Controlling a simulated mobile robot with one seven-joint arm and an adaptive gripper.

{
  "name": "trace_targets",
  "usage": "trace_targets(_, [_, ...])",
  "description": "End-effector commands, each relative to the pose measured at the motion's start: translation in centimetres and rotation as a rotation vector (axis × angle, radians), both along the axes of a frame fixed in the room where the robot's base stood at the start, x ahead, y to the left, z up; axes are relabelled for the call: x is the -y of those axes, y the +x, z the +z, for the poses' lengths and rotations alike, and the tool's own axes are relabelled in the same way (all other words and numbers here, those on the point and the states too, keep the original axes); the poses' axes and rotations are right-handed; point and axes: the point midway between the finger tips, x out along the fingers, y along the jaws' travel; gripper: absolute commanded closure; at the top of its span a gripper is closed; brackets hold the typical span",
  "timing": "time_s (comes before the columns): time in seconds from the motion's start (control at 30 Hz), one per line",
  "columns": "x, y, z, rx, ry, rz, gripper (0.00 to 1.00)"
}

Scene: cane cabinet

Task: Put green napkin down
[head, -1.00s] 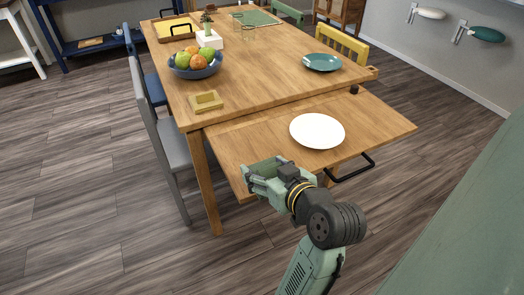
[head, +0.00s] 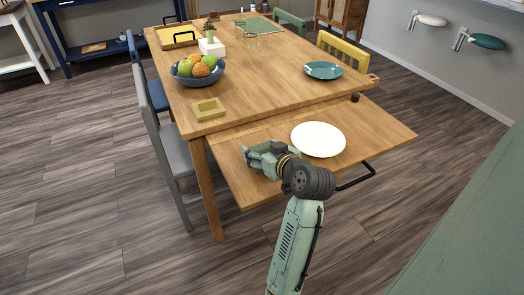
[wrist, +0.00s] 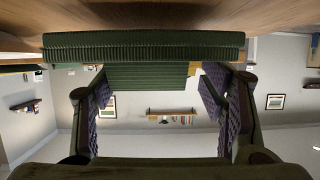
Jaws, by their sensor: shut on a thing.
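My gripper (head: 262,158) is over the left part of the pulled-out wooden table leaf, low near its surface. In the wrist view my gripper (wrist: 152,88) has its two fingers on either side of a dark green ribbed cloth, the green napkin (wrist: 145,48). The gripper is shut on the napkin, which spans across between and beyond the fingertips. In the head view the napkin is hard to tell from my green gripper. The wooden leaf surface (wrist: 150,15) fills the top of the wrist view, close to the napkin; whether they touch I cannot tell.
A white plate (head: 318,139) lies on the leaf just right of my gripper. A grey chair (head: 172,155) stands left. The leaf's right side is clear.

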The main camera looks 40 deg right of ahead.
Motion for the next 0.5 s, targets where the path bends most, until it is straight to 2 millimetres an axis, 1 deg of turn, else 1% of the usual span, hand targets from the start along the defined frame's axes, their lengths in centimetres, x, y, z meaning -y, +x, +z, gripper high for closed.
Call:
trace_targets(0.03, [-0.01, -0.06, -0.71, -0.002, 0.005, -0.001, 0.62])
trace_targets(0.1, [-0.05, -0.01, -1.13, 0.000, 0.001, 0.001, 0.62])
trace_targets(0.33, [-0.05, 0.00, -1.20, 0.001, -0.001, 0.001, 0.62])
trace_targets(0.47, [-0.05, -0.01, -1.67, 0.001, 0.000, 0.001, 0.62])
trace_targets(0.5, [-0.03, -0.03, -1.60, 0.001, -0.001, 0.000, 0.34])
